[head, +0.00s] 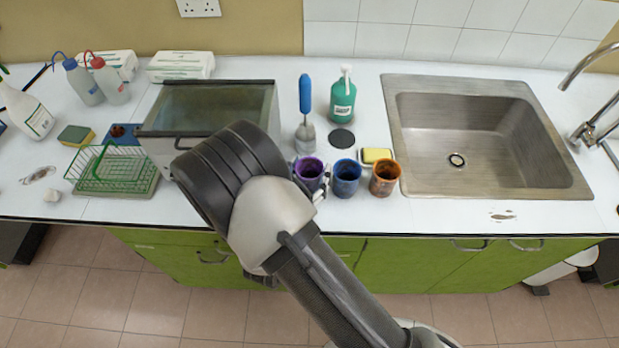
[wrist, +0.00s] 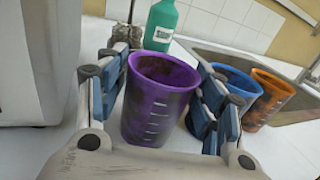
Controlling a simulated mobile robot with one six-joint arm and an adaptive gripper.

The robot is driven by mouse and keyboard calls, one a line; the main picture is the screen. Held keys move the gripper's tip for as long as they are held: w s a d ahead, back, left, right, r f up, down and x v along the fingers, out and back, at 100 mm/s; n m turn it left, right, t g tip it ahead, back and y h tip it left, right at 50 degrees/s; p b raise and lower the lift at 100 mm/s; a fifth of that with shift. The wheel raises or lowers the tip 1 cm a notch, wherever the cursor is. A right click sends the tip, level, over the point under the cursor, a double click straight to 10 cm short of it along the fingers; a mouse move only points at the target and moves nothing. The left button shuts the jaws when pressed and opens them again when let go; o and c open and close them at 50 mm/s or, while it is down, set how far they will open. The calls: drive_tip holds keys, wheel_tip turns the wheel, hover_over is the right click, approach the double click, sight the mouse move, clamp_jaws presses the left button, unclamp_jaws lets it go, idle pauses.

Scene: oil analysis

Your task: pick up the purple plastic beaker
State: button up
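The purple plastic beaker (head: 308,171) stands upright on the white counter, left of a blue beaker and an orange one. It has dark stains and white graduation marks. In the wrist view the purple beaker (wrist: 158,100) stands between the two fingers of my gripper (wrist: 160,112). A gap shows between the beaker and the left finger. The right finger is close to the beaker's right side, and I cannot tell if it touches. In the head view my arm hides most of the gripper.
The blue beaker (head: 346,178) is close on the right, with the orange beaker (head: 385,179) beyond it. A grey metal-sided tank (head: 158,153) is close on the left. A blue-handled brush (head: 305,100) and green bottle (head: 342,102) stand behind. The sink (head: 470,130) is further right.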

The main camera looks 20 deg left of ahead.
drive_tip(key=c, duration=0.6)
drive_tip(key=shift+r, duration=0.1)
